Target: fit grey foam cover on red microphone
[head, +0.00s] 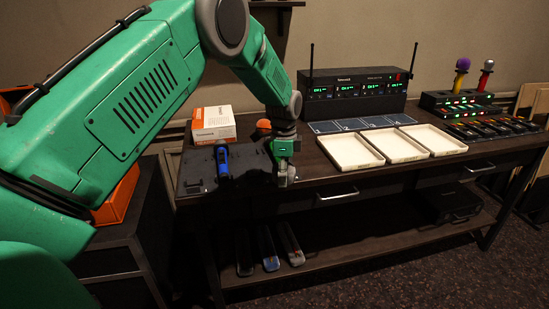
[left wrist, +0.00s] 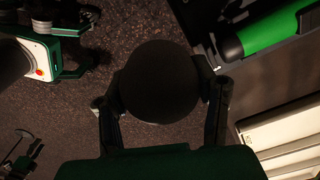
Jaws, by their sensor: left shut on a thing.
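My left gripper (head: 286,178) is over the front edge of the desk. In the left wrist view it (left wrist: 162,100) is shut on a dark ball, which appears to be the grey foam cover (left wrist: 160,82); shadow makes it look almost black. In the head view I cannot make the cover out. The red microphone (head: 483,81) stands upright in the holder at the far right, its round silvery head uppermost, well away from the gripper.
A yellow microphone with a purple cover (head: 463,63) stands beside the red one. A blue microphone (head: 222,161) lies on a black pad (head: 194,170). An orange ball (head: 263,125) is behind my gripper. White trays (head: 345,163) and a radio receiver (head: 354,87) occupy the middle desk.

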